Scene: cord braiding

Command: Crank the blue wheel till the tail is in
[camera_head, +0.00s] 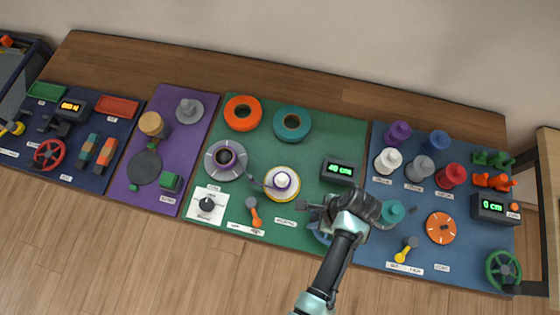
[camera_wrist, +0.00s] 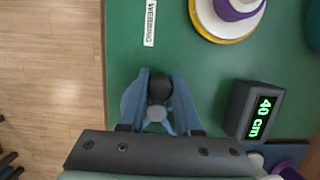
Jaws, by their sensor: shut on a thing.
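The blue wheel (camera_head: 321,236) sits at the front edge of the green mat, mostly hidden under my gripper in the head view. My gripper (camera_wrist: 160,88) is shut on the wheel's dark round knob (camera_wrist: 159,86), one finger on each side. In the head view my gripper (camera_head: 324,211) reaches in from the front. A display (camera_head: 340,171) behind it reads 40 cm; it also shows in the wrist view (camera_wrist: 256,112). A yellow-rimmed spool (camera_head: 282,183) stands left of my gripper. I cannot make out a cord tail.
A teal spool (camera_head: 391,212) stands close to the right of my gripper. An orange lever (camera_head: 254,212) and a dial (camera_head: 207,205) lie left. A green wheel (camera_head: 503,270) is far right, a red wheel (camera_head: 49,154) far left.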

